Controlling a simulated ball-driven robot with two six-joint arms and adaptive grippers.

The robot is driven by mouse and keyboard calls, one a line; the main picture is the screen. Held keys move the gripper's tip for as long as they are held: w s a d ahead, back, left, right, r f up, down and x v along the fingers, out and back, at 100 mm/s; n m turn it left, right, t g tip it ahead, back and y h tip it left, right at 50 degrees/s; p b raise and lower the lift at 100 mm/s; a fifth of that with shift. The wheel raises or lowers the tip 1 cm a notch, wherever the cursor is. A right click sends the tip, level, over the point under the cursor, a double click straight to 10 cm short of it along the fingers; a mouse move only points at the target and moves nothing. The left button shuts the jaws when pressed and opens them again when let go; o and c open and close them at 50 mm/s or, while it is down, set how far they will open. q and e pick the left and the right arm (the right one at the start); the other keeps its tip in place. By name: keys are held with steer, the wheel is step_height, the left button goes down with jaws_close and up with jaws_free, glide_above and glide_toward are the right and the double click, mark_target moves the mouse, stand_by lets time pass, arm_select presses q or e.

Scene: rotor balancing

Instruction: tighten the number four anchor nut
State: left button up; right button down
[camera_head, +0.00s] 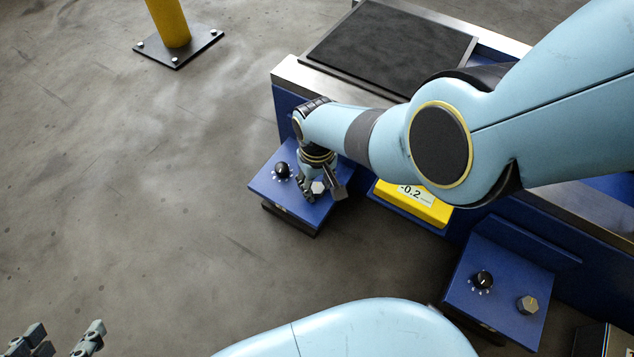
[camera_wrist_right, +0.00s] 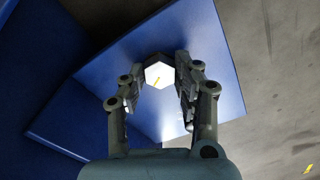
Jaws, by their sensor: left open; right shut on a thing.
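A grey hexagonal anchor nut (camera_head: 318,187) sits on the blue foot plate (camera_head: 263,184) at the left end of the machine. In the right wrist view the nut (camera_wrist_right: 159,75) shows a bright top with a yellow mark. My right gripper (camera_head: 313,191) points down over this plate, shut on the nut, with one finger on each side of it in the wrist view. I cannot read a number on either nut. My left gripper (camera_head: 65,342) is open and empty at the bottom left, over the floor.
A black dial (camera_head: 282,170) stands beside the gripped nut, and another dial (camera_head: 483,279) is on the right plate. A yellow display (camera_head: 415,203) reading about 0.2 sits between the plates, partly behind my right arm. A yellow post (camera_head: 168,22) stands at the back left. The left floor is clear.

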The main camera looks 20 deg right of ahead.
mark_target(317, 187)
steer(key=m, duration=0.4)
steer(key=shift+m, duration=0.4)
arm_select(q)
steer(key=shift+w+r, duration=0.1)
steer(key=shift+w, duration=0.05)
arm_select(e)
steer(key=shift+m, duration=0.6)
arm_select(q)
steer(key=shift+s+f, duration=0.2)
steer(key=shift+s, duration=0.15)
steer(key=shift+w, duration=0.1)
arm_select(e)
steer(key=c, duration=1.3)
jaws_free()
steer(key=shift+o, duration=1.7)
steer(key=shift+r, duration=0.15)
arm_select(q)
steer(key=shift+w+r, duration=0.15)
steer(key=shift+w, duration=0.05)
arm_select(e)
steer(key=shift+r, duration=3.6)
